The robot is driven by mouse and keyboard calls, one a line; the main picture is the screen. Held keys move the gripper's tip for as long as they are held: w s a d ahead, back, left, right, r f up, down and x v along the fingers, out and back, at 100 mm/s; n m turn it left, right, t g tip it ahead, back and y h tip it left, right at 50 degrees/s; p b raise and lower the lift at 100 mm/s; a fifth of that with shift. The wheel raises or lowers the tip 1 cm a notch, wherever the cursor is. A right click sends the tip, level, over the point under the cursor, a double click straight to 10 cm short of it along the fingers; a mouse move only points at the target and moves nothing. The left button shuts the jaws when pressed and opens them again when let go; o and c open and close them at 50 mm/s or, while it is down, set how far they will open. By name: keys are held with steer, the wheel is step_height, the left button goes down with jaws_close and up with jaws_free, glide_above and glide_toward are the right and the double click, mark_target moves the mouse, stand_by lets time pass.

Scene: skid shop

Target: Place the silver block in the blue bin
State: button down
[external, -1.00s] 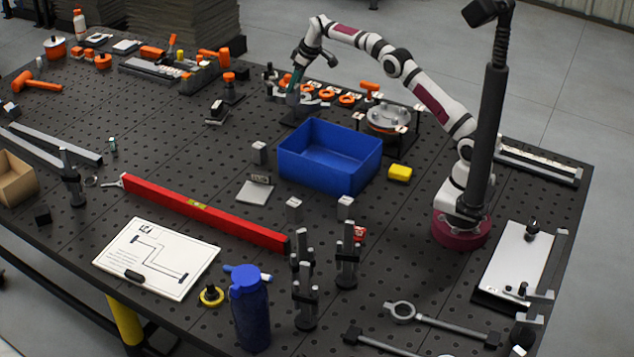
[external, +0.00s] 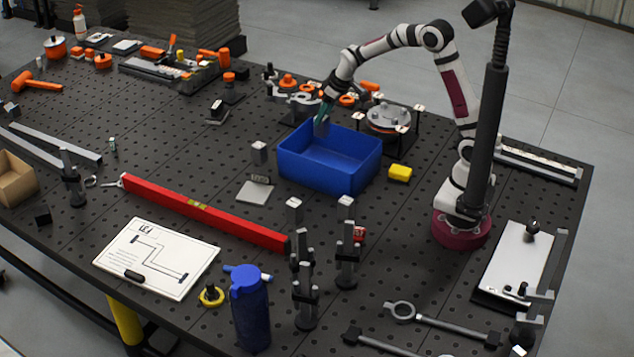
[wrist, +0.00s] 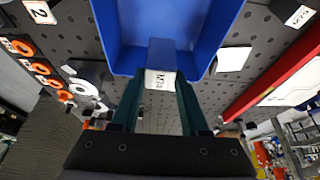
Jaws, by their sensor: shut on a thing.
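The blue bin (external: 345,180) stands on the dark perforated table in the middle of the external view, and its wall (wrist: 106,30) also fills the top middle of the wrist view. My gripper (external: 322,119) is at the bin's back left rim, with its fingers pointing down. In the wrist view my gripper (wrist: 160,88) is shut on the silver block (wrist: 161,58), a grey block with a lettered white label on its near face. The block shows against the bin's near wall and interior. In the external view the held block (external: 321,128) is small and dark near the rim.
Another small grey block (external: 259,152) and a flat grey plate (external: 255,191) lie left of the bin. A yellow block (external: 400,173) lies to its right. A round metal fixture (external: 388,118) stands behind the bin. A red level (external: 205,212) lies in front.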

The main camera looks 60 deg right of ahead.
step_height(320, 180, down, 12)
steer(key=shift+f, duration=0.1)
steer(key=shift+f, duration=0.1)
steer(key=shift+c, duration=2.1)
jaws_free()
steer(key=v, duration=1.2)
steer(key=s+a+r+m+g, duration=0.1)
steer(key=s+a+r+m, duration=0.1)
steer(key=s, duration=0.8)
steer(key=s+a+r+m+g+y, duration=0.1)
steer(key=s+a+g, duration=0.1)
steer(key=s, duration=0.8)
steer(key=s+a+r+m+g, duration=0.1)
steer(key=s+a, duration=0.3)
steer(key=s, duration=0.5)
steer(key=shift+s+a+r+m+g+y, duration=0.2)
steer(key=shift+s+r+m+g+y, duration=0.2)
steer(key=shift+r+m, duration=0.45)
